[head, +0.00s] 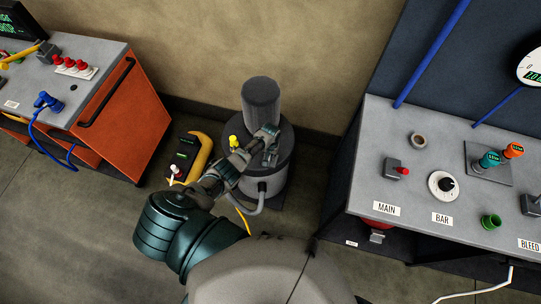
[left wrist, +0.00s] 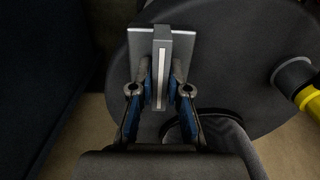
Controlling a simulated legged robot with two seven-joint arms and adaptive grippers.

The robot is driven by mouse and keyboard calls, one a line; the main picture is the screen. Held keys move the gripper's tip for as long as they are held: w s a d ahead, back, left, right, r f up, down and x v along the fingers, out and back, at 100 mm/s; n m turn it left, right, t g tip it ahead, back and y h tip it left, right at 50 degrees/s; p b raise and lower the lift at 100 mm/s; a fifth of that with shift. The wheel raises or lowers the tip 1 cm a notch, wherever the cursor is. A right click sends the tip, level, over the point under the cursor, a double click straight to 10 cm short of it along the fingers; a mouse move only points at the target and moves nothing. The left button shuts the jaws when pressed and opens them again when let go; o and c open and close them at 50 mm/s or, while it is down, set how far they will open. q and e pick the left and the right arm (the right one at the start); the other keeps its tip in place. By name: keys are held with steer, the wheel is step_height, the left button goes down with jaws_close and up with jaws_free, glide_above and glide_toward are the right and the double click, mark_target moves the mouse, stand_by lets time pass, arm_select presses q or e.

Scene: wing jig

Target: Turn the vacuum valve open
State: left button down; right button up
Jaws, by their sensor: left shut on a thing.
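The vacuum pump (head: 262,100) is a dark grey upright cylinder on a wider round tank, standing on the floor by the wall. My left gripper (head: 268,138) reaches over the tank's top. In the left wrist view, my left gripper (left wrist: 160,85) is shut on the valve handle (left wrist: 161,45), a grey upright bar with a white stripe. The handle stands in front of a grey square plate (left wrist: 137,45) above the dark round tank top (left wrist: 225,60). One finger lies on each side of the bar. In the head view, the gripper largely hides the handle. My right gripper is not in view.
A yellow-capped fitting (head: 233,141) stands beside the gripper on the tank. A yellow device (head: 197,155) lies on the floor left of the pump. An orange cabinet (head: 130,110) stands at left, and a grey bench (head: 400,125) with labelled controls at right.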

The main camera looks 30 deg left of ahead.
mark_target(270, 156)
arm_select(q)
steer(key=c, duration=1.2)
jaws_free()
steer(key=shift+s+f, duration=0.3)
steer(key=shift+s, duration=0.15)
steer(key=shift+c, duration=0.2)
steer(key=shift+o, duration=0.5)
steer(key=shift+w+r, duration=0.15)
steer(key=shift+w+r, duration=0.15)
steer(key=shift+r, duration=0.45)
step_height(270, 156, up, 11)
steer(key=shift+f, duration=0.15)
